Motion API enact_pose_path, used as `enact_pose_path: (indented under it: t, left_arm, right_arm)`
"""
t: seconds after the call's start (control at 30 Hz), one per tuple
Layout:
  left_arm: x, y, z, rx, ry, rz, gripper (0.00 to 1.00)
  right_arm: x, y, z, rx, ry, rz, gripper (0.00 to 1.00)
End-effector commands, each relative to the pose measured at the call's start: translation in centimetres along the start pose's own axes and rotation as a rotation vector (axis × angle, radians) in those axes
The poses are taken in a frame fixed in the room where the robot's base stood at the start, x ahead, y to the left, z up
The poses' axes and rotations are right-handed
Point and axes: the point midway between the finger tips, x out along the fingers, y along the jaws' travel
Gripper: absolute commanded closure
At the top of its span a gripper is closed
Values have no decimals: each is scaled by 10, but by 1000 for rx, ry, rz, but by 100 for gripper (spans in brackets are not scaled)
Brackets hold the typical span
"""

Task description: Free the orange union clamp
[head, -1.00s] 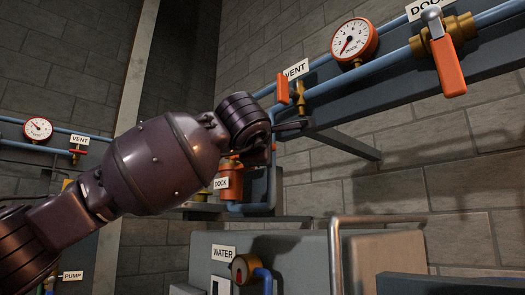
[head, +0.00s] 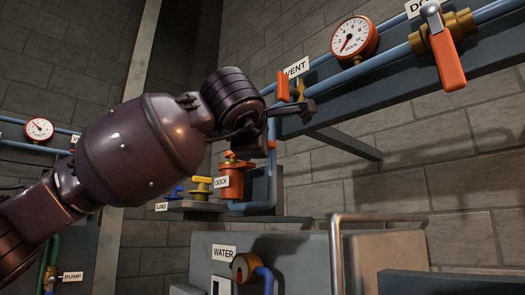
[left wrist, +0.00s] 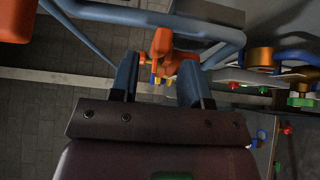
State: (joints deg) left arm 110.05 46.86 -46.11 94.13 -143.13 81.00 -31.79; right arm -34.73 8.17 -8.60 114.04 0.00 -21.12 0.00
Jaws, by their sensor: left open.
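My right gripper is in neither view.
The orange vent handle (head: 283,88) and blue pipes run close by my gripper. A red-rimmed gauge (head: 354,37) and a large orange lever (head: 448,62) are to the right. A yellow valve (head: 201,184) stands left of the orange fitting. A grey WATER cabinet (head: 215,275) and bent rail (head: 336,225) are below.

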Motion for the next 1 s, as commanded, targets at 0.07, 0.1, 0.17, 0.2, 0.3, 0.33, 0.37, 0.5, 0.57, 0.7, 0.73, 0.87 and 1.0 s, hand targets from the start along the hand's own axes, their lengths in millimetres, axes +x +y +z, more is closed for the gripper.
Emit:
enact_pose_path:
  t: [0.07, 0.1, 0.17, 0.2, 0.3, 0.33, 0.37, 0.5, 0.57, 0.7, 0.73, 0.87, 1.0]
  left_arm:
    - [-14, -1, 0, 1, -1, 2, 57]
    - [-21, -1, 0, 1, -1, 2, 57]
    - [-30, -1, 0, 1, -1, 1, 57]
    - [-36, -1, 0, 0, -1, 1, 57]
    - [-46, 0, 0, 0, -1, 1, 57]
    - [-48, 0, 0, 0, 0, 1, 57]
    - [-50, 0, 0, 0, 0, 0, 57]
    - [-54, 0, 0, 0, 1, -1, 57]
    - [-54, 0, 0, 0, 0, -1, 57]
    - [-54, 0, 0, 0, 0, -1, 57]
    - [-54, 0, 0, 0, 0, -1, 57]
    - [-54, 0, 0, 0, 1, -1, 57]
    - [-54, 0, 0, 0, 0, -1, 57]
  right_arm:
    - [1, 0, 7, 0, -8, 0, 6]
    - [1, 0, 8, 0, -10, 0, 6]
    - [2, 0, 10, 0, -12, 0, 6]
    - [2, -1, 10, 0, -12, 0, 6]
    - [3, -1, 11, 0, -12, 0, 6]
    - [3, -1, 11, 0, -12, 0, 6]
    - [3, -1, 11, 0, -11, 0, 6]
    - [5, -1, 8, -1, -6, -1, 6]
    - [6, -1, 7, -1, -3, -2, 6]
    - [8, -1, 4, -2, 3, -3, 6]
    - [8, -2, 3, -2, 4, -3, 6]
    - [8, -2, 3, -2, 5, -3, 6]
    - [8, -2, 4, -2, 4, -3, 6]
